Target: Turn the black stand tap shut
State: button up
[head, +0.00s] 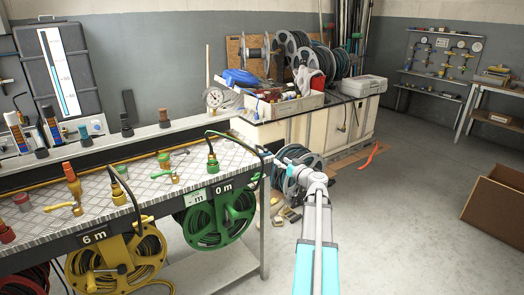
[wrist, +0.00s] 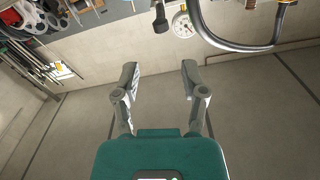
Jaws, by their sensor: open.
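My gripper (wrist: 160,84) is open in the wrist view, with two grey fingers apart and nothing between them. In the head view my arm reaches up past the right end of the workbench, and the gripper itself is hard to make out there. I cannot pick out a black stand tap for certain. A dark fitting (wrist: 160,20) shows at the top of the wrist view, beyond the fingers and apart from them. On the workbench (head: 222,152) there are a green tap (head: 167,175) and a yellow tap (head: 64,207).
A green hose reel (head: 236,221) and a yellow hose reel (head: 148,251) hang under the bench. A dark curved hose (wrist: 207,36) and a round gauge (wrist: 182,25) show in the wrist view. A cardboard box (head: 495,207) stands at right. The middle floor is mostly clear.

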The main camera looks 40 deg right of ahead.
aim_at(262, 149)
jog(key=w, duration=0.4)
jog(key=w+d, duration=0.1)
jog(key=w, duration=0.8)
jog(key=shift+w+d, duration=0.25)
jog(key=shift+w, duration=0.15)
grip_shut()
